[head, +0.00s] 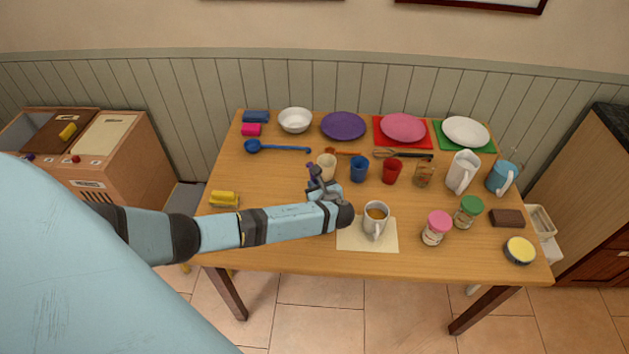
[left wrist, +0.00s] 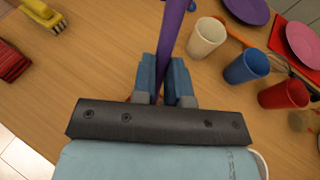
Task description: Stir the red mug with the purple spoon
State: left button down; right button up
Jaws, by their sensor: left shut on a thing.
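My left gripper (head: 318,184) is above the middle of the table, left of the cups. In the left wrist view its blue fingers (left wrist: 166,78) are shut on the purple spoon (left wrist: 173,38), whose long handle runs up out of the frame. The spoon's far end is cut off there, and in the head view the spoon shows only as a small dark purple bit. The red mug (head: 392,171) stands upright to the right of the gripper, apart from it. It also shows in the left wrist view (left wrist: 284,95). My right gripper is not in view.
A cream cup (head: 326,166) and a blue cup (head: 359,169) stand between the gripper and the red mug. A white mug of brown liquid (head: 376,211) stands in front on a pale mat (head: 353,240). A glass (head: 424,175) is right of the red mug.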

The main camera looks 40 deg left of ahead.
aim_at(311, 162)
pick_arm(q)
jog(key=shift+a+r, duration=0.1)
jog(key=shift+w+a+r, duration=0.2)
jog(key=shift+a+r, duration=0.15)
jog(key=shift+r, duration=0.85)
jog(key=shift+w+a+r, duration=0.25)
jog(key=shift+a+r, duration=0.15)
jog(key=shift+r, duration=0.85)
jog(key=shift+w+a+r, duration=0.2)
jog(key=shift+a+r, duration=0.15)
jog(key=shift+r, duration=0.85)
jog(key=shift+r, duration=0.15)
jog(key=shift+r, duration=1.85)
